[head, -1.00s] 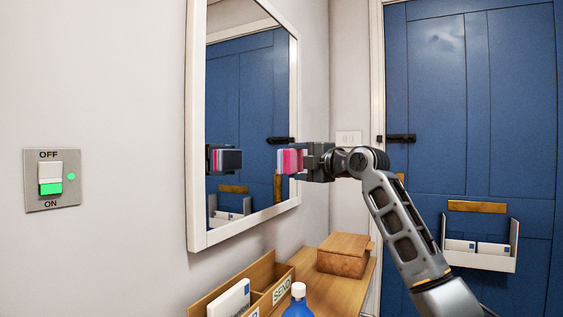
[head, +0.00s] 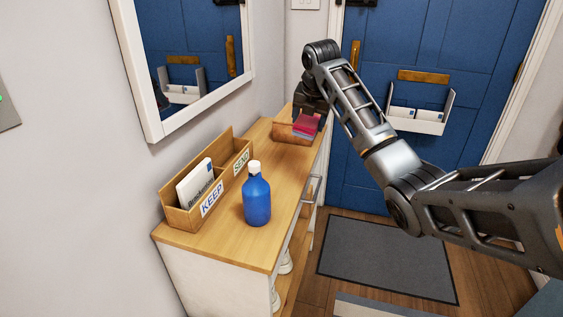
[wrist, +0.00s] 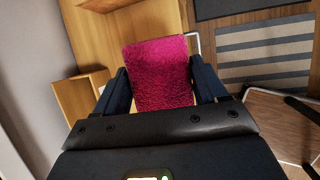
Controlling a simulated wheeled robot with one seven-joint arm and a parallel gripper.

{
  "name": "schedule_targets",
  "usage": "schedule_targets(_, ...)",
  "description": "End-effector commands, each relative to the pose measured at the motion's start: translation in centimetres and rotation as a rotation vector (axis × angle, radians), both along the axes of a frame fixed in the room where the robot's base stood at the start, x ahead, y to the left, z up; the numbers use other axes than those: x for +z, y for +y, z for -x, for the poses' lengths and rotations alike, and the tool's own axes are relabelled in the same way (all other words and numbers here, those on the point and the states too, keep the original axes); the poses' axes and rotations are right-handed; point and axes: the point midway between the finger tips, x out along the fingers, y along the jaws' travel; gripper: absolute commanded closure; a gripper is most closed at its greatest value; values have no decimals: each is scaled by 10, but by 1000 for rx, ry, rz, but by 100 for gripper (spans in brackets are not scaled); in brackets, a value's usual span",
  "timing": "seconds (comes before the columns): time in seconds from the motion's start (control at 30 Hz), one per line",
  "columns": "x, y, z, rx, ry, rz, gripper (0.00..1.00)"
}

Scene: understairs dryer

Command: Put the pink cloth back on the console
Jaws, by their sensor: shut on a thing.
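The pink cloth (head: 306,124) is folded into a pad and held in my gripper (head: 312,97) near the far end of the wooden console (head: 232,215). In the wrist view the cloth (wrist: 158,70) sits between the two dark fingers of my gripper (wrist: 160,82), which is shut on it. The cloth overlaps the front of a wooden box in the head view. I cannot tell whether the cloth touches the box or the console top.
A wooden box (head: 286,133) stands at the console's far end. A blue bottle (head: 257,200) and a letter holder (head: 180,218) stand nearer. A mirror (head: 150,120) hangs above. The console's middle top is clear. A grey mat (head: 385,260) lies before the blue door (head: 360,150).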

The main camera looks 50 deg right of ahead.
Motion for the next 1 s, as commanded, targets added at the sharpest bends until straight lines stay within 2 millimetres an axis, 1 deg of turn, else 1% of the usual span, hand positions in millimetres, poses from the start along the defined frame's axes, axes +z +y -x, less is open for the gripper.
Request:
schedule_targets(0.03, -3, -1, 14, 4, 55, 17, 53)
schedule_targets(0.13, -14, -3, 34, 11, 133, 45, 53)
schedule_targets(0.23, -20, -3, 44, 13, 169, 61, 53)
schedule_targets(0.3, -25, 0, 43, 17, 182, 65, 53)
schedule_targets(0.37, -30, 5, 37, 18, 186, 67, 53)
schedule_targets(0.43, -38, 12, 27, 19, 186, 66, 53)
schedule_targets(0.7, -71, 45, -19, 19, 185, 67, 53)
schedule_targets(0.8, -81, 54, -33, 18, 183, 67, 53)
schedule_targets(0.9, -88, 60, -42, 15, 182, 67, 53)
schedule_targets(1.0, -92, 63, -47, 14, 180, 68, 53)
